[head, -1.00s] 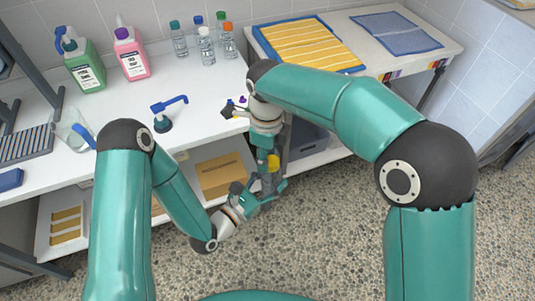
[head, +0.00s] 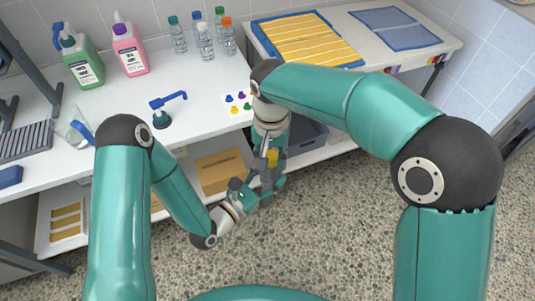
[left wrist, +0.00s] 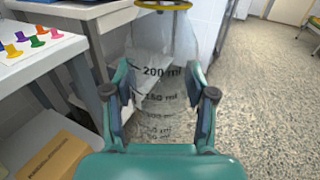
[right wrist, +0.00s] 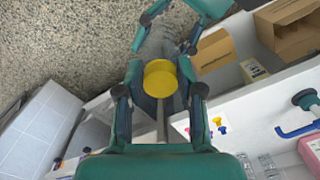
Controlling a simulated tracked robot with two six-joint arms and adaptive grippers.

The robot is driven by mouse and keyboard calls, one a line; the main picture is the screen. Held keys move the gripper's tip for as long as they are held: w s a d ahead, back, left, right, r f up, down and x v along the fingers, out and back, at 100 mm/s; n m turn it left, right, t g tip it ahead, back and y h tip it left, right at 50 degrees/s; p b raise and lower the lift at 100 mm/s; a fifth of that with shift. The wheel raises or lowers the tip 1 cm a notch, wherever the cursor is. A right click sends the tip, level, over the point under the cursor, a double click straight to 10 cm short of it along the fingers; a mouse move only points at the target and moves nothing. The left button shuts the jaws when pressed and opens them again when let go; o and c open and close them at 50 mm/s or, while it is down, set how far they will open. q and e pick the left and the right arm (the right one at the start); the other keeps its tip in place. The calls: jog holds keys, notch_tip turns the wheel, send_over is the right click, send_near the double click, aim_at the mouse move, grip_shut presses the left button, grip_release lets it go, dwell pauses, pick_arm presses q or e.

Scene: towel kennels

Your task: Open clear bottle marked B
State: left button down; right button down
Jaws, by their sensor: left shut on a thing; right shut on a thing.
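A clear bottle (left wrist: 155,95) with black ml graduations fills the middle of the left wrist view. My left gripper (left wrist: 160,95) is shut around its body. I see no letter B on the side that shows. A yellow cap (right wrist: 160,79) sits between the fingers of my right gripper (right wrist: 161,76), which is shut on it. In the head view the cap (head: 272,158) is small, between my two hands, in front of the shelves. A yellow rim (left wrist: 163,5) shows above the bottle in the left wrist view. I cannot tell whether the cap is still seated on the neck.
Cardboard boxes (head: 218,170) stand on the shelf below. The floor in front is clear.

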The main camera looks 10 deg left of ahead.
pick_arm(q)
jog(key=shift+s+d, duration=0.15)
pick_arm(e)
jog(key=n, duration=0.4)
jog(key=shift+w+d+r, duration=0.1)
jog(key=shift+w+d, duration=0.1)
jog(key=n, duration=0.4)
jog(key=shift+d+n, duration=0.2)
jog(key=shift+n, duration=0.2)
jog(key=n, duration=0.4)
jog(key=shift+w+d, duration=0.1)
jog(key=shift+w, duration=0.1)
jog(key=n, duration=0.4)
jog(key=shift+w, duration=0.15)
jog(key=n, duration=0.4)
jog(key=shift+w+n, duration=0.2)
jog(key=shift+n, duration=0.2)
jog(key=n, duration=0.4)
jog(key=shift+w, duration=0.2)
jog(key=n, duration=0.4)
jog(key=shift+w, duration=0.15)
jog(key=n, duration=0.3)
jog(key=shift+w+a+n, duration=0.1)
jog(key=shift+a+n, duration=0.1)
jog(key=shift+n, duration=0.1)
jog(key=shift+a, duration=0.1)
